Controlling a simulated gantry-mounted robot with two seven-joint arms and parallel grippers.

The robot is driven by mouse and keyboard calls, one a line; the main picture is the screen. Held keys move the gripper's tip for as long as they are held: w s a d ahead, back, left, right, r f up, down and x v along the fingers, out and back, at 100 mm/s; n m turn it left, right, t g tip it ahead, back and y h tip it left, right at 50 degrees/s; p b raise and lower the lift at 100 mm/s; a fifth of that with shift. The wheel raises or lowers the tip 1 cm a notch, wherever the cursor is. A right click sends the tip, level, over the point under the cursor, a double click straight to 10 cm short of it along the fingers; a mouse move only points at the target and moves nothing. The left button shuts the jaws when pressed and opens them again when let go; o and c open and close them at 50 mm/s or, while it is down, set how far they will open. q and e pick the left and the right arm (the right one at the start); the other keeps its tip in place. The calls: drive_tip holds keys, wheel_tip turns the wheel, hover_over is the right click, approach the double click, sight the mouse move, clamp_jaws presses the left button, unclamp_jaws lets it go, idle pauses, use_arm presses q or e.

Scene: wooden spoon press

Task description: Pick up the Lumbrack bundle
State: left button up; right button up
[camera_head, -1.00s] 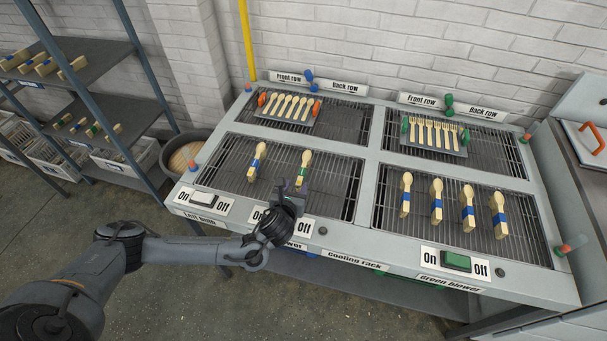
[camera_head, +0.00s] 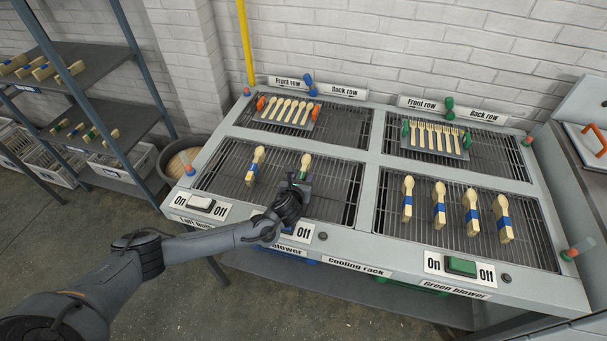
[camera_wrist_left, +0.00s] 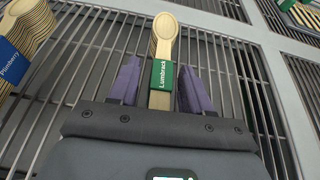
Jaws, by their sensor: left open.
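The Lumbrack bundle (camera_wrist_left: 161,75) is a stack of wooden spoons with a green band lettered "Lumbrack". It lies on the front left grate of the cooling rack, and its spoon end (camera_head: 305,162) shows beyond my gripper in the head view. My left gripper (camera_wrist_left: 158,85) is open, with one purple finger on each side of the bundle around the green band. A gap shows on both sides of the bundle. In the head view my left gripper (camera_head: 300,185) covers the lower part of the bundle. My right gripper is in neither view.
A blue-banded bundle (camera_head: 256,165), lettered "Plimberry" in the wrist view (camera_wrist_left: 18,50), lies left of the Lumbrack bundle. Several blue-banded bundles (camera_head: 439,205) lie on the front right grate. Trays of spoons (camera_head: 287,112) and forks (camera_head: 435,137) sit behind. Switches line the front edge.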

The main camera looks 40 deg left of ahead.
use_arm(q)
clamp_jaws()
drive_tip(key=shift+r, duration=0.15)
idle(0.4)
